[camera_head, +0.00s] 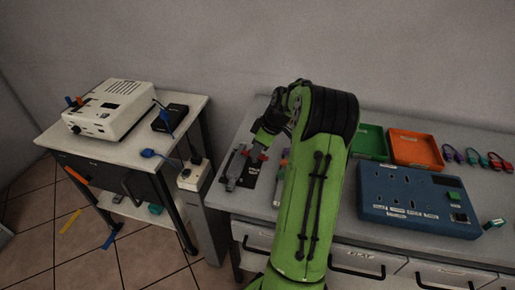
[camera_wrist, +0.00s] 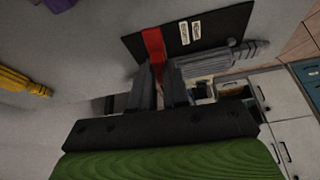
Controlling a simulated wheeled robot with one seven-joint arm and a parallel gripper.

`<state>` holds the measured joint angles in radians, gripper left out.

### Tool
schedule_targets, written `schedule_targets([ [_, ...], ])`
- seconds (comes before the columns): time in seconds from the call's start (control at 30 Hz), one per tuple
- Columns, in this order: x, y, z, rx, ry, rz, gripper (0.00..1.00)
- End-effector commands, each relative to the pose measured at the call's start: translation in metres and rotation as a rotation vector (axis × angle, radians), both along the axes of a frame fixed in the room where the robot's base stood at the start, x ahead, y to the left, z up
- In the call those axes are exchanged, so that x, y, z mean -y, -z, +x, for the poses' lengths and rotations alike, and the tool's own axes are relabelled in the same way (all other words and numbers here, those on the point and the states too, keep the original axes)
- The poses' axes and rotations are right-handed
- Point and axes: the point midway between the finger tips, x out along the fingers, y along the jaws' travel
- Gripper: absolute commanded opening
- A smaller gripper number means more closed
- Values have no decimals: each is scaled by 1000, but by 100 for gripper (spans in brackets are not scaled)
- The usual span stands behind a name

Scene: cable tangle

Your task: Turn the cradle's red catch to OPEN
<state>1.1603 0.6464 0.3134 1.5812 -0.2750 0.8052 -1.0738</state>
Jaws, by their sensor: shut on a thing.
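The cradle is a black plate (camera_wrist: 205,33) on the bench, with two small white labels whose words I cannot read. A ribbed grey tool (camera_wrist: 222,60) lies along it; in the head view the grey tool (camera_head: 235,166) is at the left of the plate. The red catch (camera_wrist: 154,42) is a flat red bar at the plate's edge, running down between my fingers. My gripper (camera_wrist: 160,76) is shut on the red catch. In the head view my gripper (camera_head: 257,151) reaches down over the cradle's far end, and my arm hides part of the bench.
A green tray (camera_head: 369,142) and an orange tray (camera_head: 415,149) stand at the back, with a blue socket panel (camera_head: 417,199) in front. A side table (camera_head: 118,150) at left carries a white device (camera_head: 110,108). A yellow-handled item (camera_wrist: 25,83) lies left in the wrist view.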

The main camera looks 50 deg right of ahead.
Motion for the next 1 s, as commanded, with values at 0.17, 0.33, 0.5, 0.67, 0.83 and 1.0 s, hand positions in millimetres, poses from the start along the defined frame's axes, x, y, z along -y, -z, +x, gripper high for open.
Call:
schedule_targets([
  [0.17,-2,0,0,1,133,-2,0],
  [0.33,-4,0,0,1,293,-2,0],
  [0.5,-5,0,0,2,455,-3,0],
  [0.67,-7,0,0,2,605,-2,0],
  [0.83,-9,0,1,2,766,-3,0],
  [1.0,-10,-1,2,3,927,-3,0],
])
